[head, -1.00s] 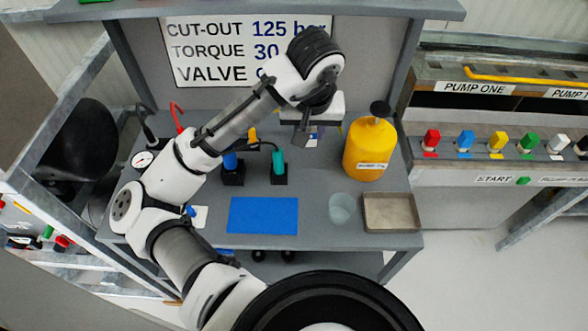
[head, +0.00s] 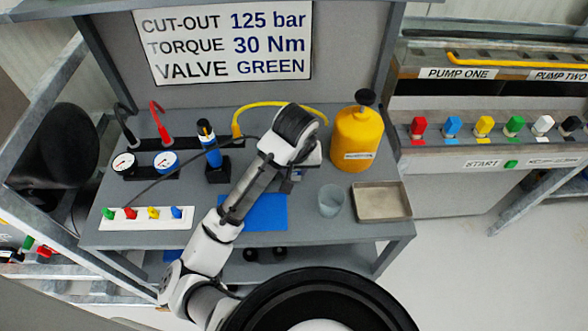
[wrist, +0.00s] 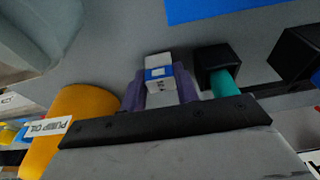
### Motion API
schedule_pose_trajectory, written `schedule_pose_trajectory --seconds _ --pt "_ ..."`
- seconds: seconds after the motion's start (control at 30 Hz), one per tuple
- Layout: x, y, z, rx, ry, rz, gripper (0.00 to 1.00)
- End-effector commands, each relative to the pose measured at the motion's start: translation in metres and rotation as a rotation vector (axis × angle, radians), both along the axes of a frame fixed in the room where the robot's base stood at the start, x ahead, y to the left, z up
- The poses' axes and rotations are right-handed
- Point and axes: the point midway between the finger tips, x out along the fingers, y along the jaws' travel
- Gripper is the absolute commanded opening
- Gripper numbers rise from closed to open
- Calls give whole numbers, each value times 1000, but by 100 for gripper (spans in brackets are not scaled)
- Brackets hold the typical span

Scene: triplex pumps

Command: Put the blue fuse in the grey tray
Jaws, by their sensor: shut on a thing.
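My gripper (wrist: 158,92) has purple fingers, shut on a small white block with a blue band, seemingly the blue fuse (wrist: 157,68). Small print shows on its side. In the head view my gripper (head: 287,186) hangs over the bench by the back right of the blue mat, and my wrist mostly hides the fuse. The grey tray (head: 381,216) is shallow and looks empty. It lies at the bench's right end, to the right of my gripper, and does not show clearly in the wrist view.
A clear cup (head: 331,200) stands between my gripper and the tray. A yellow oil jug (head: 357,138) stands behind them. A teal-handled tool (wrist: 224,82) sits in a black holder close to my fingers. The blue mat (head: 262,210) lies flat.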

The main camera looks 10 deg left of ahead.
Motion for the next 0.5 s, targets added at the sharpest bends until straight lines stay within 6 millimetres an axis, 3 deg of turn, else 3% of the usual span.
schedule_pose_trajectory --seconds 0.37,0.4,0.5 --pt "0 0 -5 1 -1 0 5" --pt "0 0 -5 1 -1 0 32" --pt "0 0 -4 1 -1 0 45"
